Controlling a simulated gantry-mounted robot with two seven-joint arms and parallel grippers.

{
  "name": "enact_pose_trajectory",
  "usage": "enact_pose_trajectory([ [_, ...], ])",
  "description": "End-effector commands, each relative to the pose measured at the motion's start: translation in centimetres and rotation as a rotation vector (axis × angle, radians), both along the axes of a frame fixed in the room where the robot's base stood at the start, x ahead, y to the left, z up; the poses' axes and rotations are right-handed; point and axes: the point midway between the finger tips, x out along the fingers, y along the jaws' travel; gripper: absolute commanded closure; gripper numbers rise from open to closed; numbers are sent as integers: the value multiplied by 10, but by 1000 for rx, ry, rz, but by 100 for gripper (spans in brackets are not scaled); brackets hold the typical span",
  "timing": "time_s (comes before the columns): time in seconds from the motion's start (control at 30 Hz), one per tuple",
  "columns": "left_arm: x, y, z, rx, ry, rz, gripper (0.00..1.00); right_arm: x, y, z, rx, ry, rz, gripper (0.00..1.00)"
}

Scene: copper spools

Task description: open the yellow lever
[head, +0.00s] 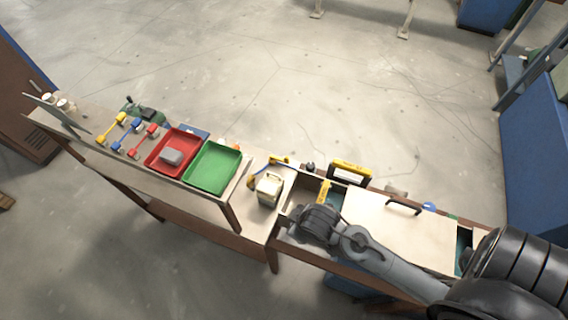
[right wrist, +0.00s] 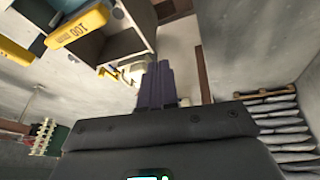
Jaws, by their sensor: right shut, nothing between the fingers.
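A yellow lever (head: 110,127) sits at the left end of the long bench, beside a blue lever (head: 127,133) and a red lever (head: 142,140). It is small in the head view, so its exact position is hard to read. My right gripper (head: 288,220) is far to the right of it, over the bench near the drawer unit. In the right wrist view its dark fingers (right wrist: 159,85) are together with nothing between them. My left gripper is in neither view.
A red tray (head: 153,168) with a grey block (head: 172,156) and a green tray (head: 213,188) stand between the levers and my right arm. A cream canister (head: 269,188) stands near my right gripper. A black-handled pale lid (head: 385,228) lies right.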

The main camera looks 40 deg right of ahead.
Motion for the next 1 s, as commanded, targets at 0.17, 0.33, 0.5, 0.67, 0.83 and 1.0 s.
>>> enact_pose_trajectory([
  [0.17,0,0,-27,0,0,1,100,70,-31,-51,-104,-58,5,100],
  [0.33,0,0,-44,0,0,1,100,130,-75,-76,-197,-110,-24,100],
  [0.5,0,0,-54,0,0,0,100,173,-118,-85,-266,-149,-63,100],
  [0.67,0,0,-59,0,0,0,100,193,-143,-86,-298,-168,-88,100],
  [0.83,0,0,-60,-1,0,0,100,199,-151,-85,-309,-175,-96,100],
  [1.0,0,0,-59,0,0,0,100,199,-151,-85,-308,-175,-95,100],
])
